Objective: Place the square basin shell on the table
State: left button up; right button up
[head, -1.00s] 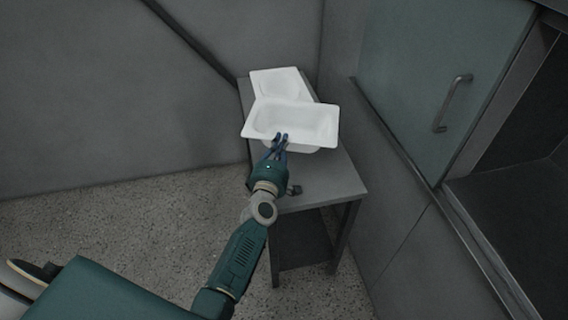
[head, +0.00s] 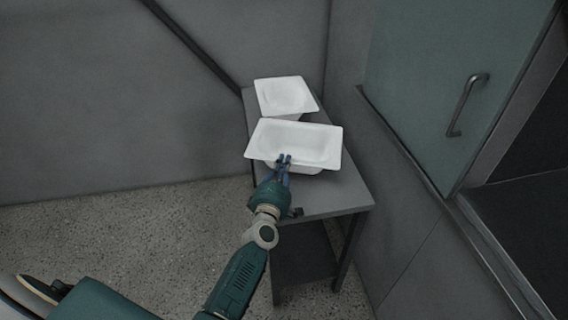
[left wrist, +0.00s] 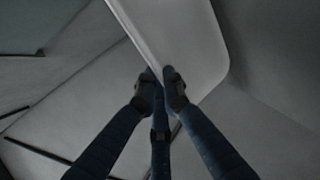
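Two white basin shells are at the table (head: 340,192). The rear, squarer basin (head: 286,96) stands on the far part of the table. The front, oblong basin (head: 305,142) is nearer, over the middle of the tabletop; I cannot tell whether its underside touches. My left gripper (head: 284,160) is at the front basin's near rim, its fingers closed about the edge. In the left wrist view the fingertips (left wrist: 160,76) meet at the rim of a pale basin (left wrist: 185,35). My right gripper is not in view.
The table stands in a corner between grey walls (head: 180,90). At the right is a glazed door panel (head: 425,70) with a metal handle (head: 466,104). The tabletop's near end is bare. Speckled floor (head: 130,225) lies open at the left.

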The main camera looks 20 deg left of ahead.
pick_arm(q)
jog(key=o, duration=0.4)
jog(key=s, duration=0.4)
jog(key=s+d, duration=0.1)
jog(key=s, duration=0.3)
jog(key=s+d, duration=0.1)
jog(key=s, duration=0.2)
jog(key=shift+s+d+r, duration=0.1)
jog(key=shift+s, duration=0.3)
